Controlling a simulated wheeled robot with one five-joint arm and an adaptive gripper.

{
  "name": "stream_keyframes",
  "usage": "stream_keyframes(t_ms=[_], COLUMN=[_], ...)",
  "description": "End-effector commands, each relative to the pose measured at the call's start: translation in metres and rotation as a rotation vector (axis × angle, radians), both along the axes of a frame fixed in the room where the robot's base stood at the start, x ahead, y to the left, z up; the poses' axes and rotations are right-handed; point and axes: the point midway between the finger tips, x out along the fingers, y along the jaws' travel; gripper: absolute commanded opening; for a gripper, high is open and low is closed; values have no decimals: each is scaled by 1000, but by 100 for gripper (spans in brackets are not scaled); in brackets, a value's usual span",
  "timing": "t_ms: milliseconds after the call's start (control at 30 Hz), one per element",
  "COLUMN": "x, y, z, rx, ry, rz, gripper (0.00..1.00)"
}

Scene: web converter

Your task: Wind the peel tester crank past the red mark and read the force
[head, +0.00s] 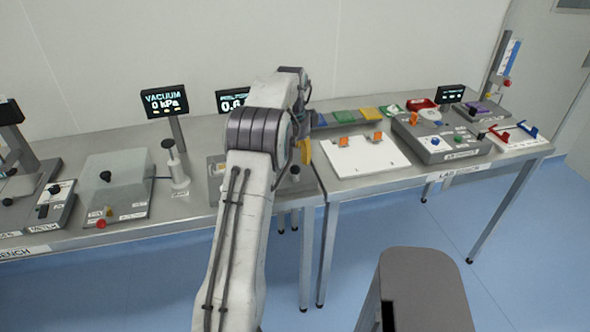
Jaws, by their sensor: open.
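The peel tester (264,196) is a grey bench unit behind my raised arm. Its dark display (233,98) is partly covered by my arm; a "0." shows, and the rest of the reading is hidden. A dark knob-like part (295,171) shows at the unit's right side; I cannot tell if it is the crank. I cannot make out the red mark. My gripper (304,153) is mostly hidden behind my forearm, over the tester's right part. It is open, and I see nothing held. I cannot tell if it touches the tester.
Left of the tester stand a post with a knob (178,170), a vacuum display (165,101) and a clear-covered box (120,180). To the right lie a white board (365,158) with orange clips and a grey control box (440,140). A dark grey stool-like block (420,275) stands in front.

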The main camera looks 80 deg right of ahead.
Motion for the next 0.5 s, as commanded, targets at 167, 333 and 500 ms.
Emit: stream_keyframes(t_ms=[167, 333, 500], x=[0, 0, -1], y=[-1, -3, -6], z=[-2, -13, -27], rx=[0, 3, 2], ry=[-8, -9, -9], rz=[-43, -45, -44], gripper=[54, 54, 54])
